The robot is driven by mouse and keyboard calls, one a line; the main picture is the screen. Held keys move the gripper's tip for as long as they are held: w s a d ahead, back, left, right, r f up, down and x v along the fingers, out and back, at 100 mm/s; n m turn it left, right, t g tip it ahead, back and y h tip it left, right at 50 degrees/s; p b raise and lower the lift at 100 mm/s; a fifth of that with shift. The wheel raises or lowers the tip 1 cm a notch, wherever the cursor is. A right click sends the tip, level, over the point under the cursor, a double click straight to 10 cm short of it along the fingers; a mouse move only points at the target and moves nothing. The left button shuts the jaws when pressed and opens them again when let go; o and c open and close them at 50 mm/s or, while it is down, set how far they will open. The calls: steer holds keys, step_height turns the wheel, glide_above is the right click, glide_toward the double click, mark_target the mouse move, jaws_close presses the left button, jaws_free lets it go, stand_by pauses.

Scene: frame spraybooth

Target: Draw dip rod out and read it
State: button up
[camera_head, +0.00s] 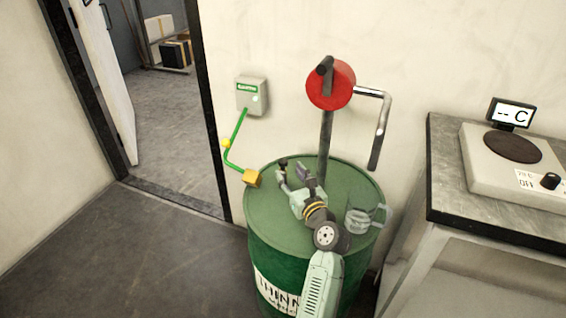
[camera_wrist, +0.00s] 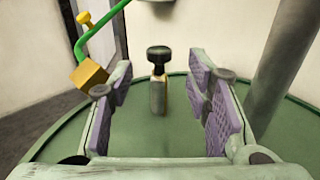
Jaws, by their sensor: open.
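The dip rod's dark knob (camera_wrist: 158,54) stands upright on a short pale and brassy neck on the drum lid, in the middle of the wrist view. In the head view the knob (camera_head: 283,162) shows small at the back of the lid. The rod below the neck is hidden. My gripper (camera_head: 293,170) is over the green drum (camera_head: 262,235), open and empty. In the wrist view its purple-padded fingers (camera_wrist: 165,95) stand wide apart, one on each side of the knob's line, with the knob apart from both pads.
A red rotary pump (camera_head: 330,86) with a grey spout rises from the lid behind my gripper. A clear jug (camera_head: 362,214) stands on the lid at right. A yellow clamp (camera_head: 251,178) on a green cable grips the rim at left. A bench (camera_head: 480,232) with a hotplate (camera_head: 530,165) stands at right.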

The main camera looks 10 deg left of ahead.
mark_target(285, 166)
steer(key=x, duration=0.5)
steer(key=shift+w+a, duration=0.25)
steer(key=shift+w, duration=0.1)
steer(key=shift+c, duration=0.4)
jaws_close()
